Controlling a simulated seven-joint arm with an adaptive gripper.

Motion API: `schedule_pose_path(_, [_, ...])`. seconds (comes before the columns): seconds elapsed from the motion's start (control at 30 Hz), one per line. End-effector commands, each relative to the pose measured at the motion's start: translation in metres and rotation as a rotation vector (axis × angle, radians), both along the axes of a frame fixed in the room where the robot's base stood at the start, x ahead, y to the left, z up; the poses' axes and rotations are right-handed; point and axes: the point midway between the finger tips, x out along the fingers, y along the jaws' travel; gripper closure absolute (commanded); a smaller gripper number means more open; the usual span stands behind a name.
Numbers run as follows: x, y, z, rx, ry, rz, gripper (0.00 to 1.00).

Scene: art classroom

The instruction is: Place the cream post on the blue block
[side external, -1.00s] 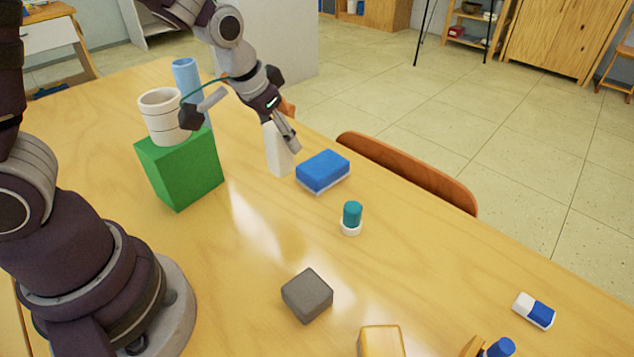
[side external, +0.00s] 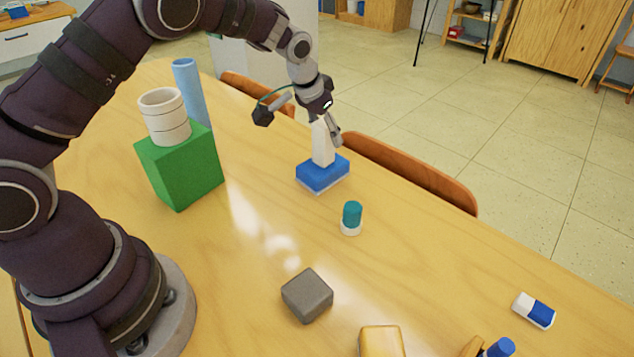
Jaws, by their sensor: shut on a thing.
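The cream post (side external: 322,143) is upright in the side external view, directly over the blue block (side external: 323,177). Its lower end meets the top of the block in the picture; I cannot tell whether it rests there or hangs just above. My gripper (side external: 328,126) is shut on the upper part of the post, and its fingers partly hide the post's top. The blue block lies flat on the table, with a pale layer along its bottom edge.
A green block (side external: 181,172) bearing a cream cup (side external: 165,117) stands to the left, with a light-blue cylinder (side external: 188,92) behind it. A teal-topped small cylinder (side external: 351,218) stands close in front of the blue block. A grey block (side external: 307,296) lies nearer. A chair back (side external: 420,175) borders the table.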

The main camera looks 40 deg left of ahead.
Motion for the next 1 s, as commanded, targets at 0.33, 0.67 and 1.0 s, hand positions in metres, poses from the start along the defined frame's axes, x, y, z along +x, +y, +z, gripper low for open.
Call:
schedule_pose_path(0.33, [0.0,0.0,-0.003,0.0,-0.001,0.0,0.4])
schedule_pose_path(0.67, [0.0,0.0,0.001,0.0,-0.002,0.0,0.4])
schedule_pose_path(1.0, [-0.027,0.0,0.07,-0.001,-0.007,0.0,0.4])
